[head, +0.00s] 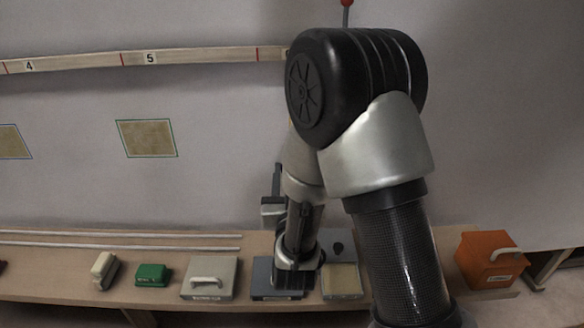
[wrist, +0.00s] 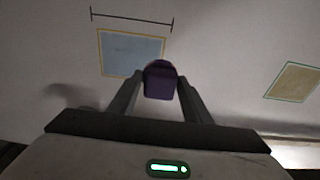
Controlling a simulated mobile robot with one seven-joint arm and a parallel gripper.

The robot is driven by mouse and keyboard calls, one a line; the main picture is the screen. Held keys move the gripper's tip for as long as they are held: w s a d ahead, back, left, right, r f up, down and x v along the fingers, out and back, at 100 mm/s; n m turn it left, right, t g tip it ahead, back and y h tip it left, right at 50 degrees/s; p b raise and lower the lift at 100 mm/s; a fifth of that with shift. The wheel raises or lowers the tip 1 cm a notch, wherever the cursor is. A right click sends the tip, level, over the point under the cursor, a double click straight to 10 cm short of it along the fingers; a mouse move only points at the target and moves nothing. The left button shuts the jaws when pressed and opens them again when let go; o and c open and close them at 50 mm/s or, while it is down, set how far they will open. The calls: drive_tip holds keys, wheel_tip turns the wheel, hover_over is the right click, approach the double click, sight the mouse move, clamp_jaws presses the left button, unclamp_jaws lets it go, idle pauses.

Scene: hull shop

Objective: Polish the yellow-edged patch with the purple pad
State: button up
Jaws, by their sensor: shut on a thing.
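The purple pad (wrist: 161,82) shows in the wrist view between the two fingers of my gripper (wrist: 160,92), which is shut on it. The yellow-edged patch (wrist: 130,48), with a bluish-grey inside, is on the pale wall beyond the pad, up and to the left in the wrist view. The pad's upper part overlaps the patch's lower right corner in the picture; I cannot tell how far it is from the wall. In the head view my arm hides the pad, and the yellow-edged patch does not show there.
A green-edged patch (head: 147,138) and a blue-edged patch (head: 12,142) are on the wall. The bench (head: 70,268) below holds a cream block (head: 103,268), a green block (head: 152,274), a handled beige box (head: 209,278) and a tan-topped tray (head: 341,281). An orange box (head: 490,260) stands right.

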drive_tip(key=shift+s, duration=0.2)
drive_tip(key=shift+s+r, duration=0.1)
drive_tip(key=shift+s, duration=1.85)
